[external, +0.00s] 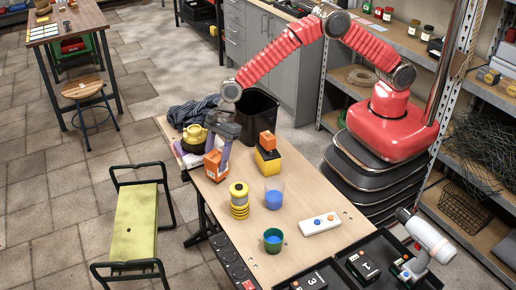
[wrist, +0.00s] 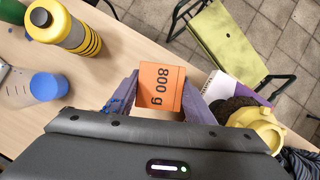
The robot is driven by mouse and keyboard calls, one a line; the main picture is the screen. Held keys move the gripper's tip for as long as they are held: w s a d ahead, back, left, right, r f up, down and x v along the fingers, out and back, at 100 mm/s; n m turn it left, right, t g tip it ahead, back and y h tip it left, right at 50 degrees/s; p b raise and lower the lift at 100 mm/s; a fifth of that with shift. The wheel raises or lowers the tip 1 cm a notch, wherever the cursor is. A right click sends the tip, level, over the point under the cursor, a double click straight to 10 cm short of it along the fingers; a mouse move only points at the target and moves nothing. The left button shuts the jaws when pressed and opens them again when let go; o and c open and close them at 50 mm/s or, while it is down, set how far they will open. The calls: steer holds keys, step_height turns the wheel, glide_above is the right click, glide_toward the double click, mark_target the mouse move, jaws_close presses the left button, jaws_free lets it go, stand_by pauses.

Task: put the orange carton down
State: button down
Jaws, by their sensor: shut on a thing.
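The orange carton (external: 214,165) is between the purple fingers of my gripper (external: 222,150), at the far left end of the wooden workbench. In the wrist view the carton (wrist: 160,88) shows an orange face marked "800 g", with a finger on each side of it. My gripper (wrist: 158,100) is shut on it. The carton looks upright and close to the bench top, but I cannot tell whether its base touches the wood (external: 225,212).
A yellow object (external: 194,138) sits beside the carton. Bare wood lies between carton and bottle.

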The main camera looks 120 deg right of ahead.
steer(key=shift+f, duration=1.6)
steer(key=c, duration=0.8)
jaws_free()
steer(key=shift+f, duration=0.15)
steer(key=shift+c, duration=0.2)
steer(key=v, duration=1.2)
